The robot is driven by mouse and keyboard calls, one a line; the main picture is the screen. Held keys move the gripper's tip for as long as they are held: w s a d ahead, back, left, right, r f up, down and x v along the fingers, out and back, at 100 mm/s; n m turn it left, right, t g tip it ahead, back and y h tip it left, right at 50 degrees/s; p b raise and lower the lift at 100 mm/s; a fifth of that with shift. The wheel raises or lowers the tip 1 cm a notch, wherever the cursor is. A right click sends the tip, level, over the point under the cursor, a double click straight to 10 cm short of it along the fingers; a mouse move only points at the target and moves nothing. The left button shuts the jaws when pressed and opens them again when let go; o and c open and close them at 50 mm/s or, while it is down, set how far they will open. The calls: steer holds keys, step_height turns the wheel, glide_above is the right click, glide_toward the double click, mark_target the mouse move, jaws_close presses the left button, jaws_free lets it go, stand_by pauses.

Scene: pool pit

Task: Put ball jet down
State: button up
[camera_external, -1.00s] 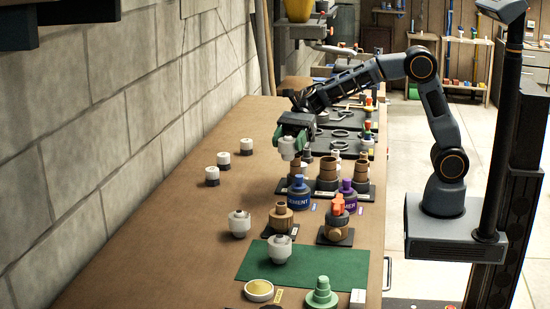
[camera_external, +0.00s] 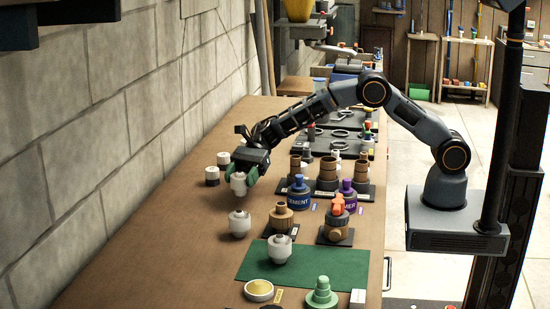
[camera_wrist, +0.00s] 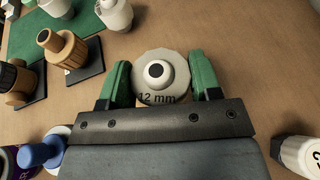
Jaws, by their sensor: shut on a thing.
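My gripper (camera_external: 246,176) is shut on a white ball jet (camera_external: 238,184), over the left part of the workbench. In the wrist view the green fingers of my gripper (camera_wrist: 162,85) clasp the sides of the ball jet (camera_wrist: 172,66), which shows a dark centre hole and the marking "12 mm". In the external view it hangs upright; whether its bottom touches the bench I cannot tell. Two similar white jets stand nearer the camera: one on bare wood (camera_external: 239,223) and one on the green mat (camera_external: 280,249).
Brown fittings (camera_external: 327,173), a blue cement can (camera_external: 298,189) and a purple-capped can (camera_external: 347,194) are to the right. Bare wood (camera_external: 180,235) lies free at front left.

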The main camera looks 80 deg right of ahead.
mark_target(240, 188)
steer(key=shift+w+f, duration=0.1)
steer(key=shift+f, duration=1.5)
steer(key=shift+f, duration=0.2)
steer(key=o, duration=0.9)
steer(key=shift+r, duration=0.1)
